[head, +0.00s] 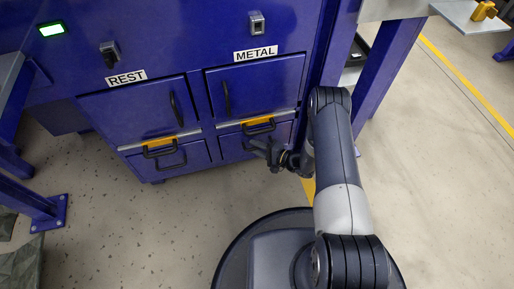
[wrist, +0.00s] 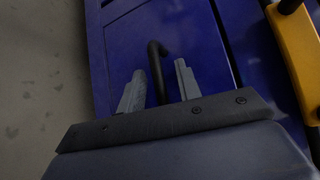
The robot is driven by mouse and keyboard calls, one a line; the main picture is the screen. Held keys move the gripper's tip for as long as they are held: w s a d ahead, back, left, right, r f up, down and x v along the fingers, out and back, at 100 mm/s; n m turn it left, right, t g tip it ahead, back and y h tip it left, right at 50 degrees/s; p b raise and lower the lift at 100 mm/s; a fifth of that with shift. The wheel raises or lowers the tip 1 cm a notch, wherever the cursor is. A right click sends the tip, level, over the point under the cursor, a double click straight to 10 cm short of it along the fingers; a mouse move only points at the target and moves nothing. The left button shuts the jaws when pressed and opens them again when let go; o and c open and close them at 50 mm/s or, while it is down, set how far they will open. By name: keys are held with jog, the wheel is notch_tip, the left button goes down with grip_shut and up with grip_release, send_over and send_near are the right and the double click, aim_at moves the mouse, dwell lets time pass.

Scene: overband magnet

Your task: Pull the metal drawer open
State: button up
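The METAL column of the blue cabinet has an upper door (head: 255,85) and a lower drawer front (head: 228,147) below it. A yellow grip with a black handle (head: 258,122) sits between them; its yellow part (wrist: 297,50) shows at the right of the wrist view. My gripper (head: 254,147) is at the lower front. In the wrist view, my two grey fingers (wrist: 158,85) stand apart, with a black bar handle (wrist: 156,72) between them. I see gaps on both sides of the bar. The front looks closed.
The REST column (head: 135,108) stands to the left with a similar yellow grip (head: 159,142). A blue post (head: 385,70) stands right of my arm. A blue leg foot (head: 50,213) is at the left. The floor (head: 160,230) in front of the cabinet is clear.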

grip_shut()
jog(key=shift+s, duration=0.1)
dwell(0.4)
